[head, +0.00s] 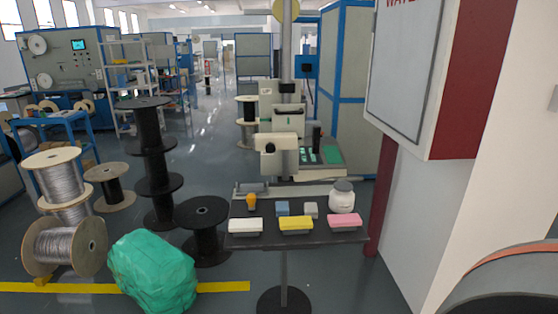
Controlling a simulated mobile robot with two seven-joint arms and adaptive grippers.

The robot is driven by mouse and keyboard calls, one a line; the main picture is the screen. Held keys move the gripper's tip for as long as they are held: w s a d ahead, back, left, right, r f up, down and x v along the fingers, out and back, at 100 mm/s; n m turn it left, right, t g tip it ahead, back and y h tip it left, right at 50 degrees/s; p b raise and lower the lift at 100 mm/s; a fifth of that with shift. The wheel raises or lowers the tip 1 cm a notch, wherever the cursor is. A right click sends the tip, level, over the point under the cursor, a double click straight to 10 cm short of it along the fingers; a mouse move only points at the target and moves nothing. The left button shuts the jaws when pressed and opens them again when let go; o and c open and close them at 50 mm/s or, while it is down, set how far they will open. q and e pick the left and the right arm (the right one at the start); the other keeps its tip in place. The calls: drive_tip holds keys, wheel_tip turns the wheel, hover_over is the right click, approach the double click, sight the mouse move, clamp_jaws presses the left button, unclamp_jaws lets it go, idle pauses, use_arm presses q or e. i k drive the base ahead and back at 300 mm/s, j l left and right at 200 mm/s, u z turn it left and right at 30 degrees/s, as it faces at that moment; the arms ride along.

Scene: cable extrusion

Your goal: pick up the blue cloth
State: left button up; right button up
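A small blue item (282,208), which looks like the blue cloth, lies folded on the dark table (262,240). It is behind the white and yellow blocks and left of a small grey item (311,210). It is small in the picture, so its folds cannot be made out. Neither of my grippers shows in the head view, and nothing is touching the blue item.
On the table are white (246,225), yellow (296,224) and pink (344,221) blocks, an orange object (251,201) and a white jar (342,197). Spools (203,222) and a green wrapped bundle (153,270) stand left. A wall cabinet (425,80) hangs right.

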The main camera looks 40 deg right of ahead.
sight(281, 208)
drive_tip(key=z, duration=1.6)
drive_tip(key=i+j+z, duration=0.1)
drive_tip(key=j, duration=0.25)
drive_tip(key=i, duration=0.1)
